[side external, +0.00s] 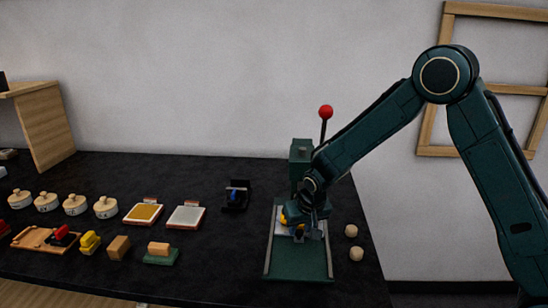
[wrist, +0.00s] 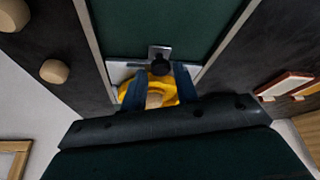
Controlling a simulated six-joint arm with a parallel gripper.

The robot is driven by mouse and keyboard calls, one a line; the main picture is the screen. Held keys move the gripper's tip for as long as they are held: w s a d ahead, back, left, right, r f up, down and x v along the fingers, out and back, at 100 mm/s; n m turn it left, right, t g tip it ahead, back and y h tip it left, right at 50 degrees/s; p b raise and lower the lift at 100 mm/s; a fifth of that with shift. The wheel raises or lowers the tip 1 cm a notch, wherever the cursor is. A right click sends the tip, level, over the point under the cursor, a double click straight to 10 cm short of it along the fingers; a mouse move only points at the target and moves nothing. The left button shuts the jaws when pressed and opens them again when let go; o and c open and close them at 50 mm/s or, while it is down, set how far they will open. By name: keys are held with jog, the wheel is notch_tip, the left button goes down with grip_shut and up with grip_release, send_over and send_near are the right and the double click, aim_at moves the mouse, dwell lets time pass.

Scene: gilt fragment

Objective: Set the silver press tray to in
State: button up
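The silver press tray (side external: 283,228) lies between the rails of the green press (side external: 300,262), near the press column, with bare green bed in front of it. In the wrist view the tray (wrist: 120,73) has a metal tab with a black knob (wrist: 160,66). A yellow piece (wrist: 163,92) with a pale wooden part sits on the tray, partly hidden by my fingers. My gripper (wrist: 160,74) points down at the tray. Its fingers are apart, on either side of the knob, with small gaps visible. Contact with the tray is hard to tell.
The press lever with a red knob (side external: 326,112) rises behind my gripper. Two round wooden pieces (side external: 354,243) lie right of the press. Left are a black holder (side external: 236,196), two flat pads (side external: 187,216), stamps and several round white pots (side external: 106,207). The front bed is clear.

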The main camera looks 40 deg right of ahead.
jog(key=v, duration=1.3)
jog(key=shift+r, duration=0.25)
jog(key=shift+s, duration=0.1)
jog(key=s+d+r+n, duration=0.1)
jog(key=s+r, duration=0.2)
jog(key=s, duration=0.6)
jog(key=s+d+r+n+t+y, duration=0.1)
jog(key=s+r+n, duration=0.1)
jog(key=s, duration=0.6)
jog(key=s+d+r+n, duration=0.1)
jog(key=s+r, duration=0.3)
jog(key=s, duration=0.5)
jog(key=shift+s+r+n+y, duration=0.3)
jog(key=shift+s+y, duration=0.1)
